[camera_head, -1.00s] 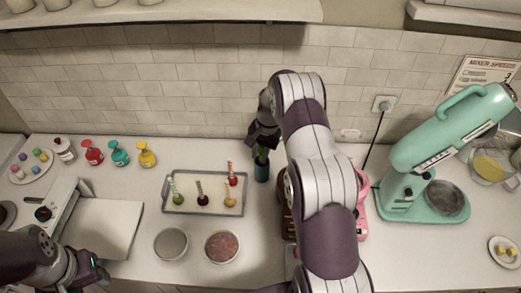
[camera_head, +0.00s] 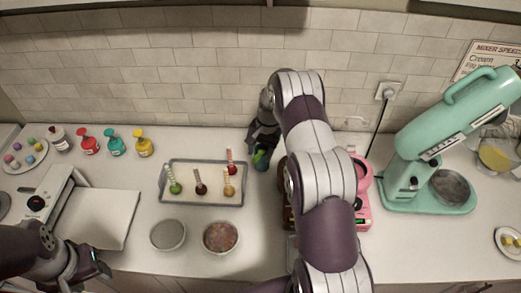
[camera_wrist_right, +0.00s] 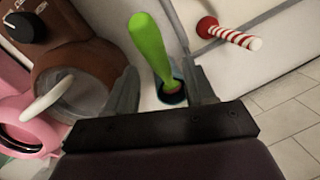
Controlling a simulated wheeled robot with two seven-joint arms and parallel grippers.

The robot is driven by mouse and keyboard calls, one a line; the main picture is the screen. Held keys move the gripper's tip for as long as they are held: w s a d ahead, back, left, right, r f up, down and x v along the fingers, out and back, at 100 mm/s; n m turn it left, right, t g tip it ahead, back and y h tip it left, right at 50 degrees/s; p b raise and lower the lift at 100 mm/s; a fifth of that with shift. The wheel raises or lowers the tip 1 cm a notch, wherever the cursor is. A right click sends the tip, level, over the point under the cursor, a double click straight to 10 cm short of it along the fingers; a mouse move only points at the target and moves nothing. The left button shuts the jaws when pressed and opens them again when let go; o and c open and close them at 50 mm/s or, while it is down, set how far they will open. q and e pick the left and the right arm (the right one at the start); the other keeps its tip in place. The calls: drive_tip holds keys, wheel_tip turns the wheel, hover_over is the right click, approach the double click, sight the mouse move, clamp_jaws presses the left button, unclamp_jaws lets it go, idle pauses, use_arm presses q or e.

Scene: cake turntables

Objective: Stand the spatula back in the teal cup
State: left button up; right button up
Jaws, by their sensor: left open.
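The spatula's green handle (camera_wrist_right: 150,48) shows in the right wrist view, leaning slightly, with its lower end at the mouth of the dark teal cup (camera_wrist_right: 171,97). A bit of red shows at the cup's mouth. My right gripper (camera_wrist_right: 162,85) is open, one finger on each side of the handle with gaps between. In the head view my right gripper (camera_head: 264,138) is just above the cup (camera_head: 262,163) and partly hides the spatula. My left gripper (camera_head: 97,266) is open and empty at the lower left, far from the cup.
A tray (camera_head: 203,203) with several cake pops is left of the cup. A brown machine (camera_wrist_right: 85,75) and a pink one (camera_head: 363,215) stand to its right. The teal mixer (camera_head: 430,150) is further right. Two round pans (camera_head: 168,235) stand in front of the tray.

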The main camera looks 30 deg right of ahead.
drive_tip(key=shift+r, duration=0.4)
drive_tip(key=r, duration=0.1)
drive_tip(key=r+b, duration=0.2)
drive_tip(key=shift+s+d+r, duration=0.1)
drive_tip(key=shift+d+r, duration=0.1)
drive_tip(key=shift+d, duration=0.05)
wheel_tip(320, 180, up, 9)
drive_tip(key=p, duration=0.5)
hover_over(260, 154)
drive_tip(key=d, duration=0.2)
drive_tip(key=shift+s+d+f, duration=0.1)
drive_tip(key=shift+s+f, duration=0.2)
drive_tip(key=shift+s, duration=0.05)
drive_tip(key=shift+w, duration=0.1)
drive_tip(key=shift+f, duration=0.1)
